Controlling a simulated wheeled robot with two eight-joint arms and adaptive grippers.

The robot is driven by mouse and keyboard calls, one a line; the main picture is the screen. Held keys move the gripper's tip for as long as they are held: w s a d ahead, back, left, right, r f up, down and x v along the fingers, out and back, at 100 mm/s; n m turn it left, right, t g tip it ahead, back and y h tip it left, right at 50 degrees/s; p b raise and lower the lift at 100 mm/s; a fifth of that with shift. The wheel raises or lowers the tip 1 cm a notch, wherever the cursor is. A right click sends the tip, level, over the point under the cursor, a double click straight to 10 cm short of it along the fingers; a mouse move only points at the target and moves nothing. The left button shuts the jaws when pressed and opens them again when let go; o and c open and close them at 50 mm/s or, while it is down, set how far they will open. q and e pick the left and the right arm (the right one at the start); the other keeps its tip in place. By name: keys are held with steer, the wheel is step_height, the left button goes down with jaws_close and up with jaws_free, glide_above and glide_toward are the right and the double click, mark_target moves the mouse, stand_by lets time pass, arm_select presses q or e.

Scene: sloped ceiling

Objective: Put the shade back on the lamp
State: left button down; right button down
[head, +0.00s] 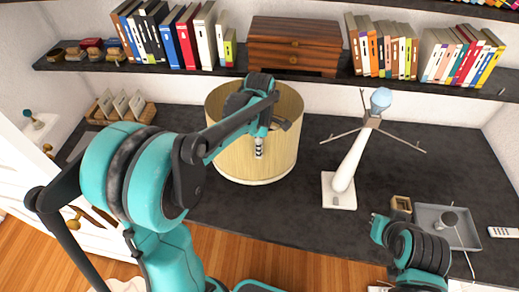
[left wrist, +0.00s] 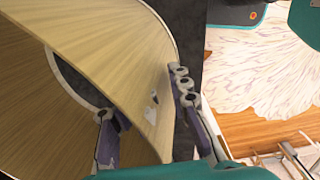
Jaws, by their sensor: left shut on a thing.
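The lampshade (head: 225,140) is a wide pale-yellow drum, upright and left of the lamp. I cannot tell if its bottom rim touches the dark counter. My left gripper (head: 259,148) is shut on the shade's wall at the near side. In the left wrist view the wall (left wrist: 125,70) passes between the fingers (left wrist: 150,135). The lamp (head: 350,162) stands bare, with a square white base, a slanted-looking white stem, thin spreading arms and a bluish bulb (head: 381,98) on top. My right gripper (head: 380,230) is low at the right, in front of the lamp; its fingers are not clear.
The dark counter (head: 310,180) is clear between shade and lamp. A grey tray (head: 463,238) and a small wooden box (head: 401,204) lie right of the lamp base. A shelf (head: 340,79) with books and a wooden drawer box (head: 293,46) runs above, behind the shade.

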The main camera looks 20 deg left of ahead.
arm_select(q)
steer(key=r+p, duration=0.2)
steer(key=r, duration=0.1)
steer(key=r+p, duration=0.2)
steer(key=r, duration=0.1)
steer(key=shift+w+r, duration=0.2)
steer(key=shift+r, duration=0.15)
steer(key=shift+r+p, duration=0.45)
steer(key=shift+r, duration=0.1)
steer(key=shift+s+f, duration=0.1)
stand_by(0.6)
